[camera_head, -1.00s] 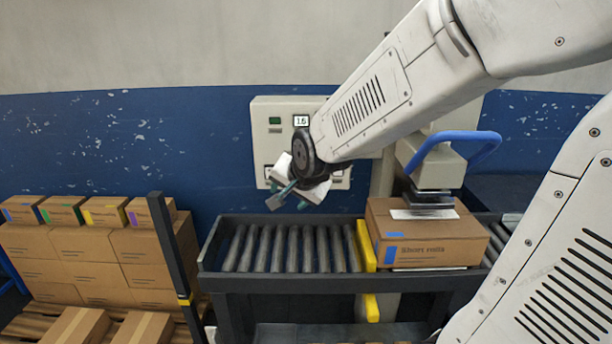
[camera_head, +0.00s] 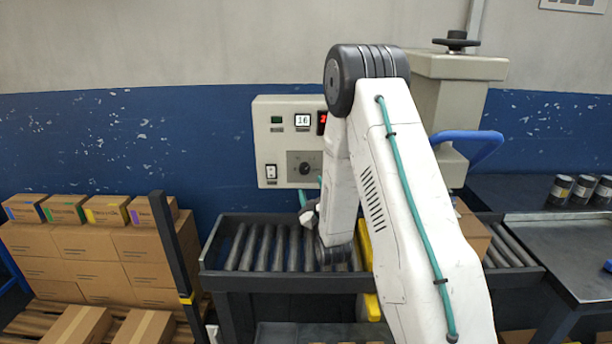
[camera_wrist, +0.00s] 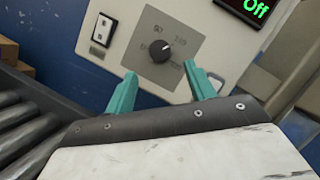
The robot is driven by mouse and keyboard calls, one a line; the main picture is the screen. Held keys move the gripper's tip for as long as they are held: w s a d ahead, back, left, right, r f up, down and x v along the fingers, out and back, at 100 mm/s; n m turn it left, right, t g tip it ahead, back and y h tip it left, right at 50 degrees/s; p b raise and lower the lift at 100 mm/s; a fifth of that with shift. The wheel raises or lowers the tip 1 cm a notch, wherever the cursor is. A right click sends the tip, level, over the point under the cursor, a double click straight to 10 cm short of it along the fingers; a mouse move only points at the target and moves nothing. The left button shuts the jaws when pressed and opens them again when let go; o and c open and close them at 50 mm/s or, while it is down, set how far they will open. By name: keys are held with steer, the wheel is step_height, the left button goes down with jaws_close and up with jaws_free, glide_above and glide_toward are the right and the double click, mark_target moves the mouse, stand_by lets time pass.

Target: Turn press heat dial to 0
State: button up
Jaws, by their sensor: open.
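The heat dial is a black round knob (camera_wrist: 161,50) on a grey square plate (camera_wrist: 182,63) of the control panel. In the head view the dial (camera_head: 305,168) sits low on the pale panel (camera_head: 263,146), left of my arm. My gripper (camera_wrist: 162,87) is open and empty in the wrist view, its two teal fingers apart, below the dial and not touching it. The dial's markings are too small to read surely. In the head view my gripper is mostly hidden by my arm.
A white rocker switch (camera_wrist: 103,30) is left of the dial. A roller conveyor (camera_head: 255,246) runs below the panel. A press with a blue handle (camera_head: 470,140) stands right. Stacked cartons (camera_head: 85,250) are at left.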

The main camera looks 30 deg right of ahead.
mark_target(305, 171)
steer(key=x, duration=0.7)
steer(key=shift+w+r, duration=0.1)
steer(key=c, duration=1)
